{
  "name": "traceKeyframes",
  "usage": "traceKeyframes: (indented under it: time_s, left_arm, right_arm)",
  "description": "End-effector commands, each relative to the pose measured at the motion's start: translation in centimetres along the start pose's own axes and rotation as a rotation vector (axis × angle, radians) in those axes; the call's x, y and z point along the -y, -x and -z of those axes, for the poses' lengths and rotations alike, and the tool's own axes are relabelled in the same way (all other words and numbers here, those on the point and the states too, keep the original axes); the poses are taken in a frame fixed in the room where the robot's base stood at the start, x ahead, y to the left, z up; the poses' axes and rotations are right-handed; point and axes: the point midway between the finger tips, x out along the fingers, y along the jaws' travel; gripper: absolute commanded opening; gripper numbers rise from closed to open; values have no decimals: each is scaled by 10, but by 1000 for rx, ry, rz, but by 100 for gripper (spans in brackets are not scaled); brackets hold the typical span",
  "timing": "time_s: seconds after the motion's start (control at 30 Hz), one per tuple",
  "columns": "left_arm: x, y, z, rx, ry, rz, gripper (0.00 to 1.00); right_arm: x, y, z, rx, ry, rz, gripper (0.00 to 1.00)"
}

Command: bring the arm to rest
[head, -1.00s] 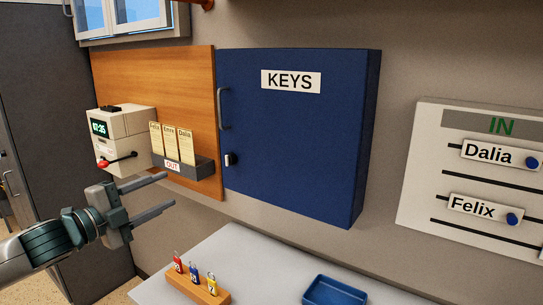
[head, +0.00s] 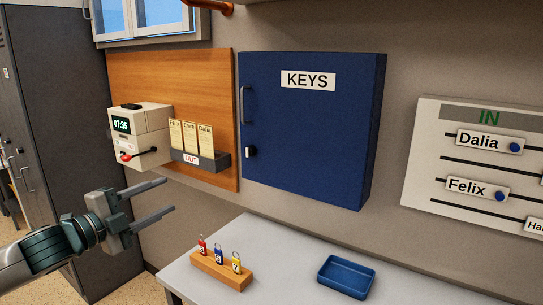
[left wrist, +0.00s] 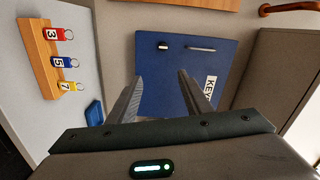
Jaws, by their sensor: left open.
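My left gripper (head: 152,206) comes in from the left in the head view. Its two fingers are apart with nothing between them, in free air left of the table and below the time clock. In the left wrist view the open fingers (left wrist: 160,95) point toward the blue key cabinet (left wrist: 175,60), which lies beyond them. The cabinet (head: 310,130) is shut on the wall in the head view. My right gripper is not in any view.
A grey table (head: 290,265) holds a wooden block (head: 220,270) with red, blue and yellow key tags, and a blue tray (head: 346,277). A time clock (head: 140,135) and an OUT card rack (head: 200,158) hang on a wooden board. An IN board (head: 480,165) is at right.

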Motion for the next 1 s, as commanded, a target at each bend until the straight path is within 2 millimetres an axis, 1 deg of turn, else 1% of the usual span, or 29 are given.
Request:
traceKeyframes:
  time_s: [0.27,0.47,0.57,0.67,0.77,0.8,0.87,1.0]
  left_arm:
    - [-29,-8,10,9,50,-28,45]
    - [-62,-14,22,25,112,-59,45]
    - [-85,-16,29,39,156,-80,45]
    - [-113,-18,38,60,214,-106,45]
    - [-149,-16,50,94,294,-138,45]
    - [-163,-14,54,111,328,-149,45]
    - [-185,-11,60,140,382,-168,45]
    - [-233,4,73,218,508,-210,45]
  right_arm:
    - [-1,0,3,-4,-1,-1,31]
    - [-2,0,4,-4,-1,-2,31]
    - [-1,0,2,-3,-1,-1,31]
    - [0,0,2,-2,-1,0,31]
    - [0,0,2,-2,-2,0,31]
    - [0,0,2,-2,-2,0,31]
    - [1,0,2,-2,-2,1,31]
    - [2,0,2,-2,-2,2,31]
